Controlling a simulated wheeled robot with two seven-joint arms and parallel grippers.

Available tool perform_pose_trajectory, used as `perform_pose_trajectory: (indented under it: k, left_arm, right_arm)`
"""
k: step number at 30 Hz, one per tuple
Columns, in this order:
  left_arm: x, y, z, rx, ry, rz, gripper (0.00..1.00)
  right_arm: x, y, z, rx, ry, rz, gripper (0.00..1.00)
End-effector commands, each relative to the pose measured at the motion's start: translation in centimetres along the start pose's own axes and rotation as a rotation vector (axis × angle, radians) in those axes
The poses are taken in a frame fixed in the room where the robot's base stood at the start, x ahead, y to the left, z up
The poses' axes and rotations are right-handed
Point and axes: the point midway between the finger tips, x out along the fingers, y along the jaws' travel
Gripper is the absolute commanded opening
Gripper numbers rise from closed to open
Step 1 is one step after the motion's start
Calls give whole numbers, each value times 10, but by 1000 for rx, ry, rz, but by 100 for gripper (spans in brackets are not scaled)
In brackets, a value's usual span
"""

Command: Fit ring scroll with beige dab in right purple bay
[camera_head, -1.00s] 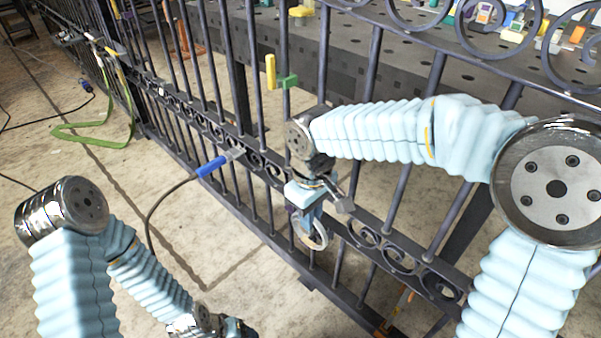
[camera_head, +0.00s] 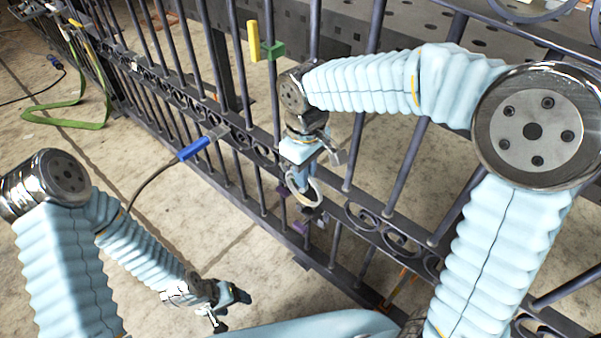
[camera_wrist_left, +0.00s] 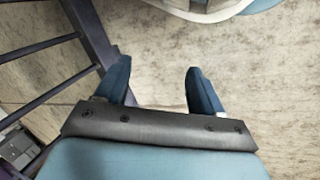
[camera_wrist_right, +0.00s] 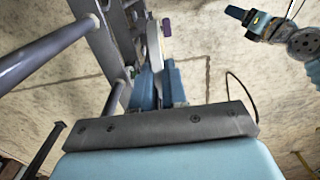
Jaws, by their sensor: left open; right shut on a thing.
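My right gripper (camera_head: 306,170) is shut on a pale grey-white ring scroll (camera_head: 317,190) and holds it hanging at the gate's scroll band. In the right wrist view the ring scroll (camera_wrist_right: 154,45) is edge-on between the fingers (camera_wrist_right: 160,85). A beige dab cannot be made out. Small purple pieces (camera_head: 282,190) show beside and below the ring, and one purple piece (camera_wrist_right: 167,27) lies just past it in the right wrist view. The bay is partly hidden; whether the ring touches it I cannot tell. My left gripper (camera_head: 236,304) is open and empty, low in front of the gate; its fingers (camera_wrist_left: 158,80) are apart.
The dark iron gate (camera_head: 215,108) with vertical bars and scrolls runs diagonally across the view. A yellow block (camera_head: 253,41) and a green block (camera_head: 272,50) sit on its bars. A blue-handled tool (camera_head: 194,149) with a cable rests at the gate. A green strap (camera_head: 75,122) lies left.

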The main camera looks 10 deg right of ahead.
Motion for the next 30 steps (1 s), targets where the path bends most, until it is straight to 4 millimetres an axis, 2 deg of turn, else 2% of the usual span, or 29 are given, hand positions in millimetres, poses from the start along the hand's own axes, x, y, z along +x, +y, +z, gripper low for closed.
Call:
perform_pose_trajectory:
  k: [21,30]
  left_arm:
    - [23,-17,-5,-11,14,-11,68]
    - [34,-26,-7,-16,20,-17,68]
  right_arm:
    - [37,36,0,2,1,0,0]
    - [58,36,0,0,0,0,0]
